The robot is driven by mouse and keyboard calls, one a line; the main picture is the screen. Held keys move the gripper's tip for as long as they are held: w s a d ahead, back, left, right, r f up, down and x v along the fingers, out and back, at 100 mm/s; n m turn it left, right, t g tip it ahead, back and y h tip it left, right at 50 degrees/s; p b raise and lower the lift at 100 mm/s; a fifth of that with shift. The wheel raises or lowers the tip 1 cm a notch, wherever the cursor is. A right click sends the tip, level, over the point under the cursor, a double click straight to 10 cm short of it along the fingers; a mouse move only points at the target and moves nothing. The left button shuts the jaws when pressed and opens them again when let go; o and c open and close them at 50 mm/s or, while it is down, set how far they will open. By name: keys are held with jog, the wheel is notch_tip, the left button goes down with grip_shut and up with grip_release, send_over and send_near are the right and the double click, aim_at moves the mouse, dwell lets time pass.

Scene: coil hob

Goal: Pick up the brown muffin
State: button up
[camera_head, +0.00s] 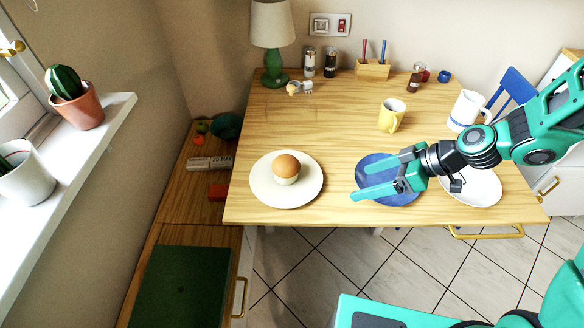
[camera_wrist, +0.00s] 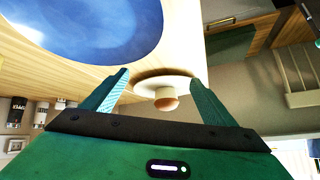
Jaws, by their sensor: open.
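The brown muffin (camera_head: 286,168) has a rounded brown top and a pale wrapper. It sits upright on a white plate (camera_head: 262,190) at the left front of the wooden table. In the wrist view the muffin (camera_wrist: 166,103) shows small and far off between the fingers, with the white plate (camera_wrist: 178,84) behind it. My gripper (camera_head: 357,182) is open and empty above the blue plate, to the right of the muffin and well apart from it. Its fingers point left, toward the muffin's plate. In the wrist view my gripper (camera_wrist: 160,84) has its fingers spread wide.
The blue plate (camera_head: 385,198) lies under my gripper, and another white plate (camera_head: 480,190) is to its right. A yellow mug (camera_head: 391,116) and a white mug (camera_head: 466,110) stand behind. A green lamp (camera_head: 274,70) is at the back. The table between the muffin's plate and the blue plate is clear.

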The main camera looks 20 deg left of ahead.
aim_at(286, 170)
jog(key=a+y, duration=0.1)
jog(key=a, duration=0.3)
jog(key=a+n+y, duration=0.1)
jog(key=a+y, duration=0.1)
jog(key=a, duration=0.2)
jog(key=a+n+y, duration=0.1)
jog(key=a, duration=0.3)
jog(key=shift+w+f+y, duration=0.1)
jog(key=shift+y, duration=0.2)
jog(key=shift+r+x, duration=0.1)
jog(key=shift+x, duration=2.6)
jog(key=shift+r+x, duration=0.15)
jog(key=shift+x, duration=2.55)
jog(key=shift+w+a, duration=0.1)
jog(key=shift+w, duration=0.05)
jog(key=c, duration=1.1)
